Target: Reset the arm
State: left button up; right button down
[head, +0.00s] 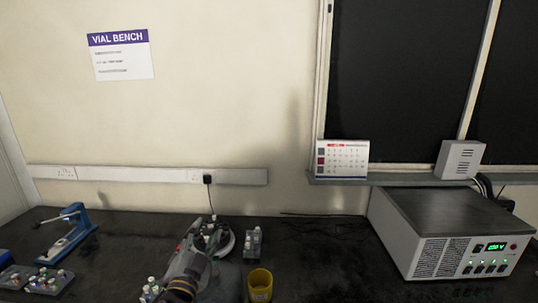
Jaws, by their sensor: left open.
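My left gripper (209,233) is open at the end of my arm, which comes up from the bottom edge left of centre. It is over or just in front of a round white-based device (228,245) on the dark bench (318,265). The gripper and arm hide part of this device, and I cannot tell whether they touch. I see nothing clearly held between the fingers. My right gripper is not in view.
A yellow cup (260,286) and a small grey rack (252,243) stand right of my arm. Vials (150,290) stand close on its left. Vial racks (48,283) and a blue lever tool (68,232) are further left. A power supply (450,240) fills the right.

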pick_arm(q)
jog(key=s+a+f+n+g+y, duration=0.1)
jog(key=s+a+f+n+g, duration=0.1)
jog(key=s+f+g, duration=0.4)
jog(key=s+a+f+n+g+y, duration=0.1)
jog(key=s+a+f+n, duration=0.15)
jog(key=f, duration=0.65)
jog(key=s+a+f+n+g, duration=0.2)
jog(key=s+f+g, duration=0.25)
jog(key=f, duration=0.25)
jog(key=s+d+f+g+h, duration=0.15)
jog(key=s+f+g, duration=0.3)
jog(key=s, duration=0.65)
notch_tip(320, 180, down, 34)
jog(key=s+g, duration=0.1)
jog(key=s, duration=0.1)
jog(key=s+a+f, duration=0.2)
jog(key=s+f, duration=0.8)
jog(key=s, duration=0.1)
jog(key=s+a+f+g, duration=0.1)
jog(key=s+a+f, duration=0.2)
jog(key=s+f, duration=0.6)
jog(key=shift+s+a+f+y, duration=0.35)
jog(key=shift+s+f, duration=0.05)
jog(key=shift+s, duration=0.65)
